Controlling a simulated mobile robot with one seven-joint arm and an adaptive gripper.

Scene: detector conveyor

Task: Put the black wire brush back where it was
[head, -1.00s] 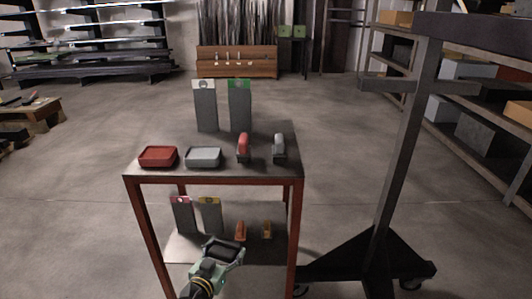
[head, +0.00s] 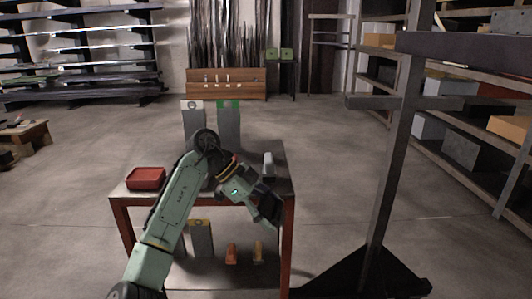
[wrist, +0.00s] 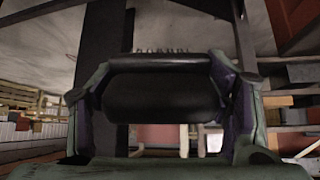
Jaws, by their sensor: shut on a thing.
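The black wire brush (wrist: 160,88) fills the middle of the wrist view as a dark block with a row of short stubs along its upper edge. My gripper (wrist: 160,100) is shut on it, one finger on each side. In the head view my gripper (head: 262,208) is at the front right of the red-framed table (head: 287,245), tilted down, near tabletop height. The brush is hard to tell from the dark gripper parts there. I cannot tell whether it touches the table.
A red tray (head: 145,178) and a grey-handled brush (head: 268,165) stand on the tabletop. Tall grey sheets (head: 229,125) stand behind. The lower shelf holds an orange brush (head: 231,253), a yellow brush (head: 258,250) and a yellow-topped sheet (head: 201,238). A dark post stand (head: 390,180) is at right.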

